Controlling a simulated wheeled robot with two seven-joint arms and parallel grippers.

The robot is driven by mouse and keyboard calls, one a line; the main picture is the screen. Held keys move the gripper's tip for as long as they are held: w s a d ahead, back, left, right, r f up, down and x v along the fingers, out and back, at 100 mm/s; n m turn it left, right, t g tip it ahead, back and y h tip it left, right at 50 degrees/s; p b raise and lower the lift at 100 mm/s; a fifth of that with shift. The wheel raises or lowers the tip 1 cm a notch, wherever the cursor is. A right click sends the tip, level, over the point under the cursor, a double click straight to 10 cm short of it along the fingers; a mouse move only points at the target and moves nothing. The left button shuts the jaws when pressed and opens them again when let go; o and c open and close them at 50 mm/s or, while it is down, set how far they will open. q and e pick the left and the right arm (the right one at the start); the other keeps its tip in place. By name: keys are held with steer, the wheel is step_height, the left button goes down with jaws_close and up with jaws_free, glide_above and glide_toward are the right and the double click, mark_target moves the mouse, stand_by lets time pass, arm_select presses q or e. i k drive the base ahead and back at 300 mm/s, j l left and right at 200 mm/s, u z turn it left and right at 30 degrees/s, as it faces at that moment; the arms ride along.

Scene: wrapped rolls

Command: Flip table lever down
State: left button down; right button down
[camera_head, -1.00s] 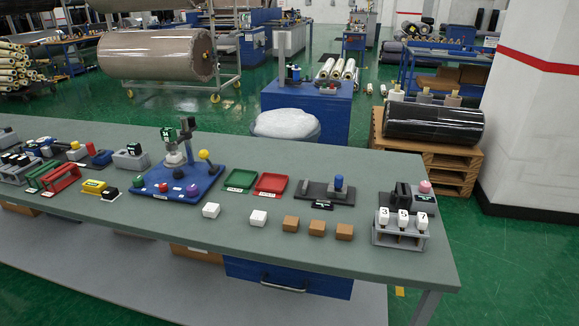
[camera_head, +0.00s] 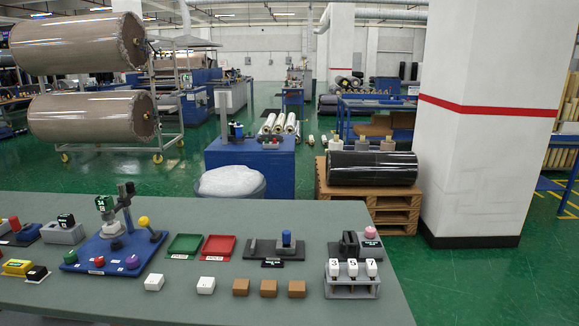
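The blue board (camera_head: 82,255) lies on the grey-green table (camera_head: 190,313) at left centre. A lever with a yellow knob (camera_head: 143,221) stands on its right part, knob up and tilted a little left. Beside it a dark post holds a dark green labelled block (camera_head: 104,204) above a grey and dark piece. Red (camera_head: 99,261) and purple (camera_head: 132,262) knobs are along the board's front. At the right, a dark upright piece (camera_head: 349,243) stands on a dark plate behind a grey rack; I cannot tell whether it is a lever. Neither gripper is in view.
Green (camera_head: 184,246) and red (camera_head: 218,248) trays and a plate with a blue-topped piece (camera_head: 287,238) lie right of the board. White and brown cubes (camera_head: 241,287) line the front. The grey rack (camera_head: 352,288) holds pieces marked 3, 5, 7. A pillar (camera_head: 482,120) stands right, beyond the table.

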mark_target(144, 222)
steer(key=i+j+u, duration=0.15)
steer(key=j+u, duration=0.3)
steer(key=i+j+u, duration=0.25)
steer(key=u, duration=0.25)
steer(key=j, duration=0.1)
